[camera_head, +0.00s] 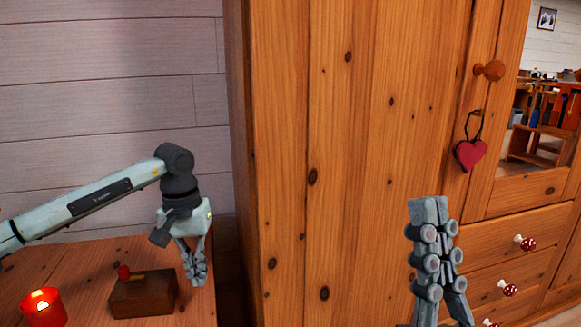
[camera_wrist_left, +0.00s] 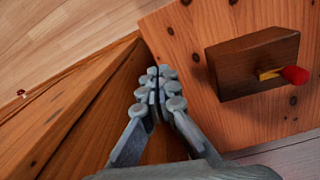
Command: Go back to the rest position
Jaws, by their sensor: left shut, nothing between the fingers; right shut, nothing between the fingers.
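My left gripper (camera_head: 196,279) points down in the head view, just right of a wooden box, above the right part of a wooden surface. It is shut and empty. In the left wrist view the left gripper's fingertips (camera_wrist_left: 159,76) are closed together, with the box to their right. My right gripper (camera_head: 429,208) points up in the head view, in front of the wardrobe. Its fingers are together and hold nothing.
The wooden box (camera_head: 143,294) with a red-tipped item on top and a lit red candle (camera_head: 44,308) stand on the wooden surface (camera_head: 84,256) at left. A tall wooden wardrobe (camera_head: 345,130) fills the middle.

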